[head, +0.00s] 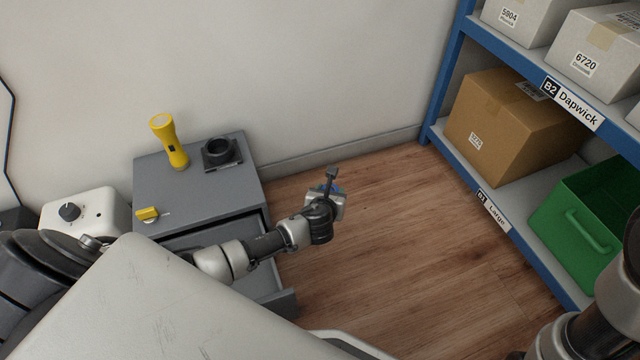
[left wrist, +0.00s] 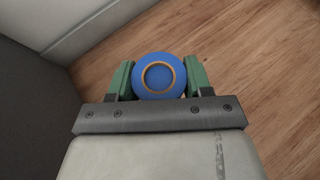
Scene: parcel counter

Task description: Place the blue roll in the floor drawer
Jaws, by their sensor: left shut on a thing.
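The blue roll (left wrist: 160,76) is held between the two green fingers of my left gripper (left wrist: 160,80) in the left wrist view, its round end with an orange ring facing the camera. In the head view my left gripper (head: 331,188) is over the wood floor, right of the grey cabinet; only a bit of blue shows there. The floor drawer (head: 283,303) in the grey cabinet (head: 208,200) is pulled open, and my left arm crosses over it. Its inside is mostly hidden. My right arm shows at the right edge, but its gripper is out of view.
On the cabinet top are a yellow flashlight (head: 170,142), a black holder (head: 221,153) and a yellow object (head: 147,214). A blue shelf rack (head: 448,80) at right holds a cardboard box (head: 505,125) and a green crate (head: 577,222). The floor (head: 390,250) between is clear.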

